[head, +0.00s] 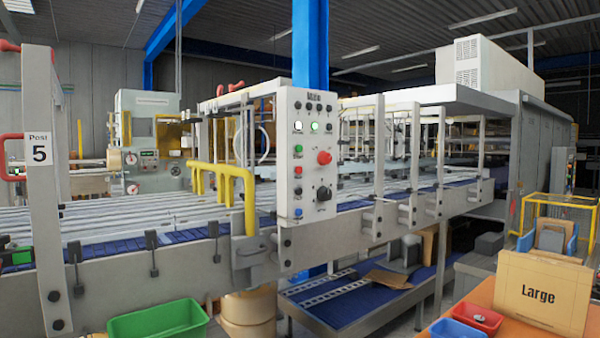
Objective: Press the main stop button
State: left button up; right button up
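A white control panel (306,170) stands upright on the near side of the conveyor, in the middle of the head view. A large red mushroom button (324,157) sticks out on its right half. A black rotary knob (323,193) is below the large red button. Two lamps near the panel's top glow pale green. No label naming the main stop is readable. Neither of my grippers is in view.
The conveyor (140,215) with yellow pipes runs across the view behind the panel. A green bin (158,322) is low at left. A box marked Large (541,291) and a blue tray (458,333) are on an orange surface at lower right. A post marked 5 (44,180) stands left.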

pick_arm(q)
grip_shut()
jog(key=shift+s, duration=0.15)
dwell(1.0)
